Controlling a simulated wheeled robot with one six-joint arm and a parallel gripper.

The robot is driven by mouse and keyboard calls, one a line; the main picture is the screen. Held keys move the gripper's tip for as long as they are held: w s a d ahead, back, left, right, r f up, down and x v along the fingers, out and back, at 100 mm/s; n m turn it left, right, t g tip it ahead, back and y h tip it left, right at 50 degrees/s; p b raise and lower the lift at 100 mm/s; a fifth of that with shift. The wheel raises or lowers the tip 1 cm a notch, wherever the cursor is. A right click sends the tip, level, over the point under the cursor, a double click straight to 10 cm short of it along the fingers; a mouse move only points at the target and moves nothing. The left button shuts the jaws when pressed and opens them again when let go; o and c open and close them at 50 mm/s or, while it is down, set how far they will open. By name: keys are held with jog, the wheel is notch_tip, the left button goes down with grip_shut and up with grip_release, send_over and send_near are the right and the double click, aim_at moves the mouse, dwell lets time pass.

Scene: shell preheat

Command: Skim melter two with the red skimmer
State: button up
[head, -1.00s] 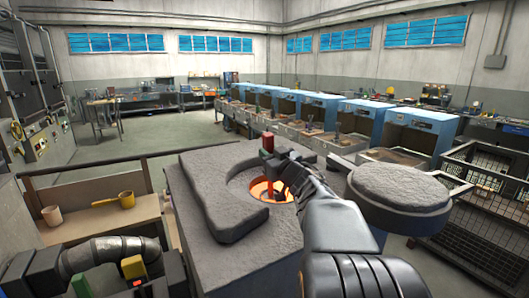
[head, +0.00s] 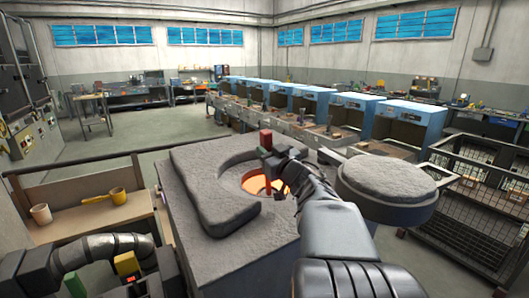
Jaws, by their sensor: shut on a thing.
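The melter (head: 262,258) is a grey block in front of me, with a round opening (head: 258,184) in its top that glows orange inside. My gripper (head: 270,160) is at the rim of this opening, shut on the red skimmer (head: 266,139). The skimmer's red upper end stands upright above the jaws. Its lower part is hidden by my gripper and arm, so I cannot tell how deep it reaches. A round grey lid (head: 386,180) sits swung aside, right of the opening. I see no number on the melter.
A thick grey slab (head: 205,190) lies left of the opening. A yellow ladle (head: 117,195) and a tan cup (head: 41,214) stand on a shelf at left. A wire cage (head: 475,205) is at right.

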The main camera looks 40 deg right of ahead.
jog(key=shift+s+d+p, duration=0.1)
jog(key=shift+d+p, duration=0.65)
jog(key=shift+d, duration=1.35)
notch_tip(320, 180, up, 11)
jog(key=p, duration=0.6)
jog(key=shift+a, duration=0.15)
